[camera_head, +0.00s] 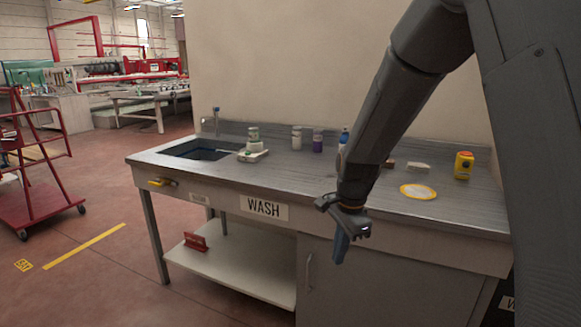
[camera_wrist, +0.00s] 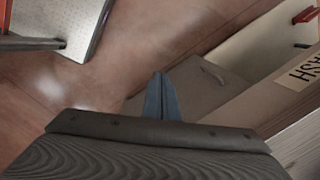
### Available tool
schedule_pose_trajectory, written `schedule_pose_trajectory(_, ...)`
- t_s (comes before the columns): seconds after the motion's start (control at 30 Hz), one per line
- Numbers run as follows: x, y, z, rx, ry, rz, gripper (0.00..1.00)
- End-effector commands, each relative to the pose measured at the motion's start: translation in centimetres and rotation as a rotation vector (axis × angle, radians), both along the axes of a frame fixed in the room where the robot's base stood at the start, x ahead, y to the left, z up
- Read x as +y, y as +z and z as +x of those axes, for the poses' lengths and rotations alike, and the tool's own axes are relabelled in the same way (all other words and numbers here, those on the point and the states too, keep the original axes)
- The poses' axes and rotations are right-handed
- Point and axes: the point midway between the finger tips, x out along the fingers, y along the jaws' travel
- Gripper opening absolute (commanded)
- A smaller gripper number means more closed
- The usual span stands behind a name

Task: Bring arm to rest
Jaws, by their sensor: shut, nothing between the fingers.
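My gripper (camera_head: 340,248) hangs at the end of my arm in front of the wash counter (camera_head: 400,215), its blue fingers pointing down below the counter's front edge. The fingers are together and hold nothing. In the wrist view the closed blue fingers (camera_wrist: 163,97) point away over the reddish floor, with the cabinet front near them. My arm comes down from the upper right of the head view and crosses in front of part of the counter top, hiding some of what stands there.
The counter holds a sink (camera_head: 200,150), several bottles, a yellow container (camera_head: 463,165) and a yellow-rimmed disc (camera_head: 418,191). A lower shelf (camera_head: 235,270) bears a red item (camera_head: 195,241). A red cart (camera_head: 40,185) stands at left. Floor between cart and counter is clear.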

Motion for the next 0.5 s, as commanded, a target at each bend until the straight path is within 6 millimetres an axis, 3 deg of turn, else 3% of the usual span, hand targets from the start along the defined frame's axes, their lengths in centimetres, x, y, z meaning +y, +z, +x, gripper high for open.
schedule_pose_trajectory(0.03,-1.0,0.6,-2.2,-0.001,0.1,-0.016,0.0)
schedule_pose_trajectory(0.3,-4.8,1.7,-13.4,0.012,0.703,-0.092,0.0)
schedule_pose_trajectory(0.5,-6.4,1.6,-19.8,0.026,1.04,-0.115,0.0)
